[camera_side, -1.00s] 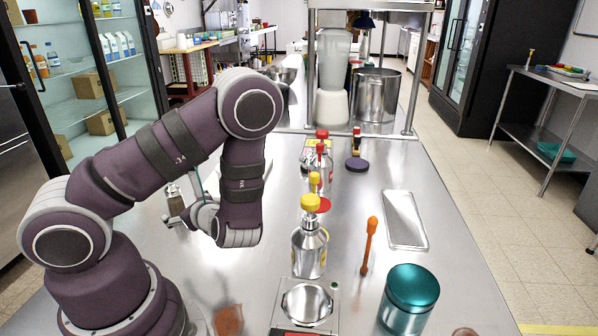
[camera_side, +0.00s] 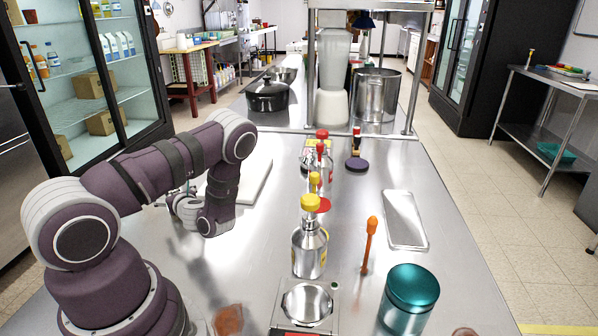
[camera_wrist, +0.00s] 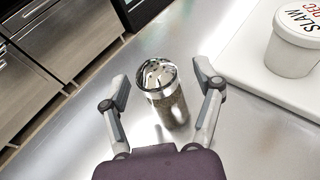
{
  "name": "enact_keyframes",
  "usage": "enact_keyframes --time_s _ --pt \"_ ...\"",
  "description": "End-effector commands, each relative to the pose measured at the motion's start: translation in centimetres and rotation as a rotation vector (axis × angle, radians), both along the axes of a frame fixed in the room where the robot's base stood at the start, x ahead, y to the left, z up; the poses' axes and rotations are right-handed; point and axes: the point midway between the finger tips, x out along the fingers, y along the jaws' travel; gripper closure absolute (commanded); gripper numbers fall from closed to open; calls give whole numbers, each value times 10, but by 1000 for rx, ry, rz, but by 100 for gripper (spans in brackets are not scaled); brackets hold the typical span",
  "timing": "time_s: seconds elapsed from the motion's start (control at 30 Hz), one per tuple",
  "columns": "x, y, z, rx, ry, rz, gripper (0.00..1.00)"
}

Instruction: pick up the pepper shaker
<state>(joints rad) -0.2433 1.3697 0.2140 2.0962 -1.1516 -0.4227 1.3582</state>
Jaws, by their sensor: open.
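My gripper (camera_wrist: 163,84) is open, with one finger to the left of the shaker and one to the right. Gaps show between the shaker and both fingers, so it is not held. In the side view my gripper (camera_side: 182,207) is low at the left side of the counter, partly behind my arm. The shaker is hidden there.
A white cutting board (camera_wrist: 258,72) with a white labelled tub (camera_wrist: 296,42) is at the right in the wrist view. The counter edge is close on the left.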

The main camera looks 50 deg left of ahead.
Motion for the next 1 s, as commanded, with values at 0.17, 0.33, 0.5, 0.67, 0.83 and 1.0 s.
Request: enact_keyframes --time_s 0.17,0.33,0.5,0.67,0.83,1.0 --pt "0 0 0 0 -1 0 52" --pt "0 -1 0 0 -1 0 74" --pt "0 -1 0 -1 -2 1 96" --pt "0 -1 0 0 -2 1 100" --pt "1 0 3 0 -3 1 100" --pt "0 -1 27 2 -6 2 100"
